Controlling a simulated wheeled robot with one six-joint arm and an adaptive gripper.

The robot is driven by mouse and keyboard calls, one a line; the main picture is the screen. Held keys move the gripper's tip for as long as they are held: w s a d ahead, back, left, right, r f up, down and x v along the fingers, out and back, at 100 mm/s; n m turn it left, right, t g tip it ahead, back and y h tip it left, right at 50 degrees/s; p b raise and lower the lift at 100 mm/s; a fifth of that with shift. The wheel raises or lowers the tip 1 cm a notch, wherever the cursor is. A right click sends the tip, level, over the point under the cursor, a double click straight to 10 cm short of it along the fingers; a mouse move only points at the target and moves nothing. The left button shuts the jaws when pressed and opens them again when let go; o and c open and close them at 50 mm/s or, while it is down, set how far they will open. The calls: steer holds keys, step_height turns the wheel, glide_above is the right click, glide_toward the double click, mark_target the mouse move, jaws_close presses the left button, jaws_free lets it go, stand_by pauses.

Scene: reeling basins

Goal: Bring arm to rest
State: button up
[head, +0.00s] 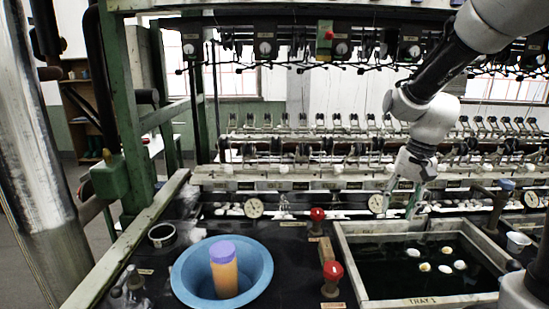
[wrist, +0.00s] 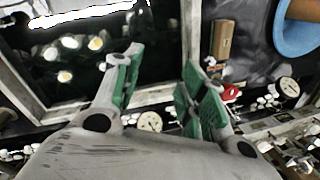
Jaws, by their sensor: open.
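My gripper (head: 402,203) hangs from my grey and black arm (head: 425,115) at the right of the head view, pointing down over the back left corner of the water tray. In the wrist view its two green-padded fingers stand wide apart (wrist: 162,70), with nothing between them. The tray (head: 345,262) has a pale rim, dark water and a "TRAY 1" label. Several whitish cocoons (head: 443,267) float in it, apart from my gripper. They also show at the upper left of the wrist view (wrist: 70,42).
A blue basin (head: 187,265) holds an orange cylinder with a purple top (head: 223,270). Red-knobbed valves (head: 333,270) stand between basin and tray. A green post (head: 125,110) rises at left. Reeling machinery (head: 320,140) runs along the back, with dark fittings hanging overhead.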

steer(key=s+d+r+n+t+h, duration=0.1)
steer(key=s+r, duration=0.3)
steer(key=s, duration=0.5)
steer(key=s+d+r+n+t, duration=0.3)
steer(key=s+d+r, duration=0.1)
steer(key=s, duration=0.5)
steer(key=shift+s+r+n+h, duration=0.25)
steer(key=shift+r+n+h, duration=0.15)
steer(key=shift+r, duration=0.25)
